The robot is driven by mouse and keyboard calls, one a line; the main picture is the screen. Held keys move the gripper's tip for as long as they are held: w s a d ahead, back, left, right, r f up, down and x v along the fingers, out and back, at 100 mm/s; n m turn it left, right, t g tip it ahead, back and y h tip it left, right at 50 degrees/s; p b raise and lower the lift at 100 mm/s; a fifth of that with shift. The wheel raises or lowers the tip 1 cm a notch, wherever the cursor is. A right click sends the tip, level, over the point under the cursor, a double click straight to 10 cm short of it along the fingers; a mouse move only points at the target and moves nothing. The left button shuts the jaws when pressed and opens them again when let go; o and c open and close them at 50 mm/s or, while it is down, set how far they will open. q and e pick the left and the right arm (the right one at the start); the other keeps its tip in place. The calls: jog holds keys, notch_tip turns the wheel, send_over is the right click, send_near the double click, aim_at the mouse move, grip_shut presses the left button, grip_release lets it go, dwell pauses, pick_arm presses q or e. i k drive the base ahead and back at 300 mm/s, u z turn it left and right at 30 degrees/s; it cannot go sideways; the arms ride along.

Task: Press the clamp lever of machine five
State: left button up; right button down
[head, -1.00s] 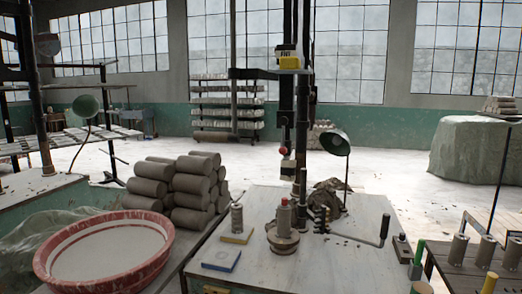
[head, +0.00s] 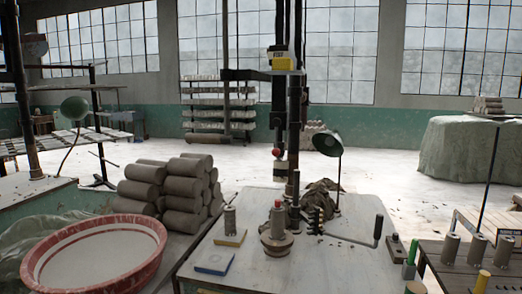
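A tall dark machine column (head: 295,110) stands on the pale bench in the middle of the head view. A yellow box (head: 284,60) sits high on it; any number there is too small to read. A dark arm with an upright grip (head: 378,228) reaches out to the right of the machine's base. A red-topped part (head: 278,152) hangs on the column above a round base (head: 277,238) that carries a red-tipped clay piece. I cannot tell for sure which part is the clamp lever. Neither of my grippers is in view.
A red-rimmed basin (head: 150,270) stands at the lower left, beside stacked clay cylinders (head: 183,190). A side table (head: 430,253) with cylinders is at right.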

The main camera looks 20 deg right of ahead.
aim_at(276, 122)
jog(key=i, duration=0.9)
